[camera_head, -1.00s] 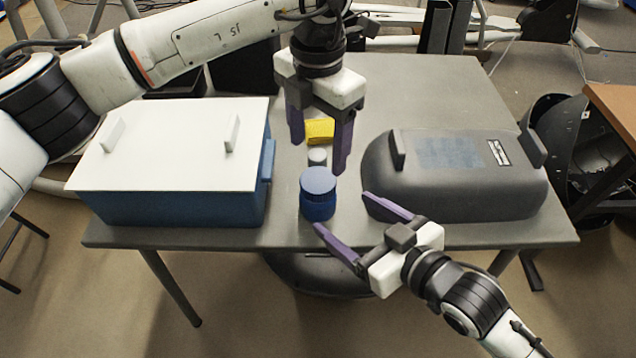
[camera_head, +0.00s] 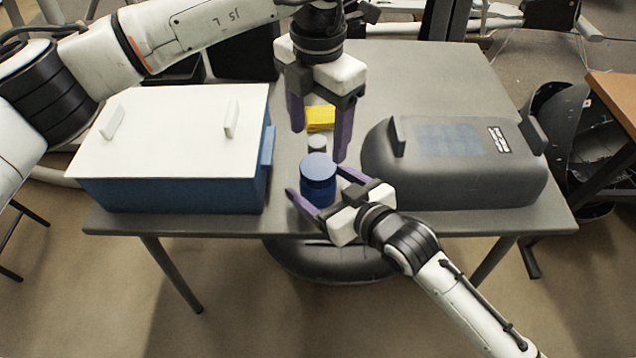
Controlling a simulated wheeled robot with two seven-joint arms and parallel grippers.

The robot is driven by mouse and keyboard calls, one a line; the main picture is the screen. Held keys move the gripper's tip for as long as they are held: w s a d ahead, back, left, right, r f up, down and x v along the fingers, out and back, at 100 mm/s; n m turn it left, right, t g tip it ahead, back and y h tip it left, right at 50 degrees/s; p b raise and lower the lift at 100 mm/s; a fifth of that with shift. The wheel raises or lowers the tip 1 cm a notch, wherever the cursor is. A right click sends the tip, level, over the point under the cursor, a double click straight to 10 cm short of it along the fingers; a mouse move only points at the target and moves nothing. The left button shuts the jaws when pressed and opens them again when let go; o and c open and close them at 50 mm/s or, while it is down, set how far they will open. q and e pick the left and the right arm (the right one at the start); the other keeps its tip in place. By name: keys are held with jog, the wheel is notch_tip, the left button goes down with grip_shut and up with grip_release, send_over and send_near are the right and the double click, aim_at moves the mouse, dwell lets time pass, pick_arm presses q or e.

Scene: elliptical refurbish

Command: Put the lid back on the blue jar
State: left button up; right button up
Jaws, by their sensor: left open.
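The blue jar (camera_head: 319,192) stands upright near the table's front edge, between a blue box and a dark grey case. A round blue lid (camera_head: 318,166) appears to rest on its top; I cannot tell whether it is seated. My right gripper (camera_head: 315,180) comes from the front right. Its purple fingers are open on either side of the jar; contact is not clear.
A small grey-white cylinder (camera_head: 317,144) and a yellow block (camera_head: 320,119) are behind the jar. The blue box with a white top (camera_head: 170,135) stands left, and the dark grey case (camera_head: 460,185) right. The table's back right (camera_head: 440,85) is clear.

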jog(key=shift+w, duration=0.1)
jog(key=shift+c, duration=0.5)
jog(key=c, duration=1.8)
grip_shut()
pick_arm(q)
jog(key=n, duration=0.4)
jog(key=shift+n, duration=0.3)
jog(key=n, duration=1.3)
